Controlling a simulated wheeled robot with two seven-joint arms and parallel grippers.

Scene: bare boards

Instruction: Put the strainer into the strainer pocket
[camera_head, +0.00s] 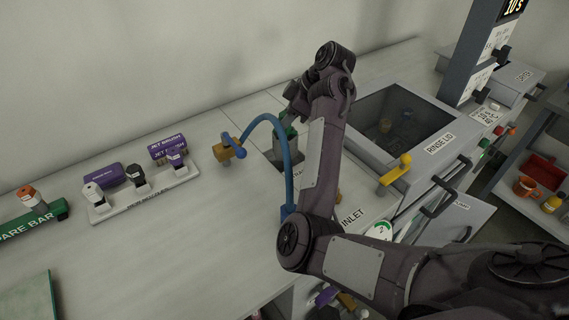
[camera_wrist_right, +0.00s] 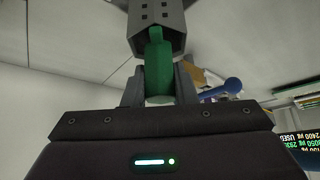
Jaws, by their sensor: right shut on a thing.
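My right gripper (camera_wrist_right: 159,85) is shut on the green handle of the strainer (camera_wrist_right: 158,65). In the right wrist view the strainer's grey end, with several dark square holes, is beyond the fingertips at the top edge. In the head view the right gripper (camera_head: 287,118) is over the counter by a dark recess, and a bit of green from the strainer (camera_head: 283,134) shows under it. My arm hides much of this spot. I cannot make out the strainer pocket for certain. My left gripper is not in view.
A blue curved tap (camera_head: 283,140) stands close left of my right arm. The rinse box with a dark window (camera_head: 400,120) and a yellow-handled lever (camera_head: 396,168) is to the right.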

